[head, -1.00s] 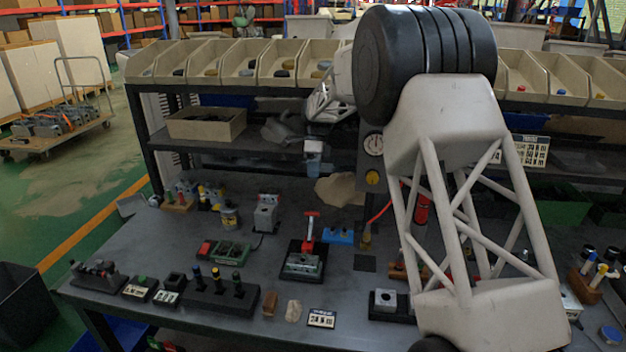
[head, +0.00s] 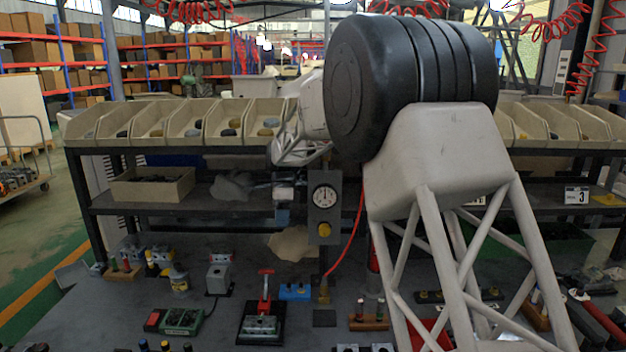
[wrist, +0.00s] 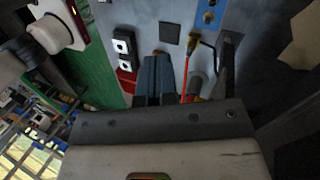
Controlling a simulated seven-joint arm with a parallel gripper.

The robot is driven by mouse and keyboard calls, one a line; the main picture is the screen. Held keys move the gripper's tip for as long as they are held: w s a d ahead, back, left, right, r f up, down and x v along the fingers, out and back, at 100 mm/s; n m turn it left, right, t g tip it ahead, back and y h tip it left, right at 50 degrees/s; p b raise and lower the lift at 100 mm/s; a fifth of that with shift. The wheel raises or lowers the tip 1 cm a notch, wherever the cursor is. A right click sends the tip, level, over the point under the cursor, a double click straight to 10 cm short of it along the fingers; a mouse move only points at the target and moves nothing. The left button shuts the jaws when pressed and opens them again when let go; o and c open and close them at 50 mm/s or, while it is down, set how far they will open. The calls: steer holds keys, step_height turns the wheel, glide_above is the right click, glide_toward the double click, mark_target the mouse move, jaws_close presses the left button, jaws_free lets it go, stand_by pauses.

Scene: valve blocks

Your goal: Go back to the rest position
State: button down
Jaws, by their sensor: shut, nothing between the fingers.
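My arm rises large on the right of the head view and bends over at the top. My gripper (head: 283,222) hangs fingers down in front of the rear shelf, left of the gauge box (head: 325,208) and above the bench. It is small there. In the wrist view the dark fingers of my gripper (wrist: 158,62) lie side by side, shut, with nothing between them. The bench top lies beyond them, with a dark square pad (wrist: 170,33) just past the tips. No gripper contact with any object shows.
On the bench (head: 222,318) stand a red-handled clamp fixture (head: 262,312), a blue block (head: 295,291) and a green device (head: 182,321). A red hose (head: 350,245) runs down beside the gauge box. A shelf with bins (head: 152,185) stands behind. My arm hides part of the right side.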

steer(key=s+d+r+n+t, duration=0.2)
steer(key=s+d+r+n, duration=0.25)
steer(key=s+d, duration=0.6)
steer(key=s+d+r+n+t, duration=0.1)
steer(key=s+d+r+n, duration=0.2)
steer(key=s+d+r, duration=0.7)
steer(key=s+d+f+n+t, duration=0.1)
steer(key=s+d+f+n, duration=0.1)
steer(key=s, duration=0.8)
steer(key=s+d+f+n+t, duration=0.1)
steer(key=s+d+f+n, duration=0.2)
steer(key=s, duration=0.7)
steer(key=s+d+f+n+t, duration=0.1)
steer(key=s+d+f+n, duration=0.1)
steer(key=s+f, duration=0.4)
steer(key=s+n, duration=0.1)
steer(key=s, duration=0.3)
steer(key=shift+s+d+t, duration=0.2)
steer(key=shift+s+t, duration=0.05)
steer(key=shift+t, duration=0.05)
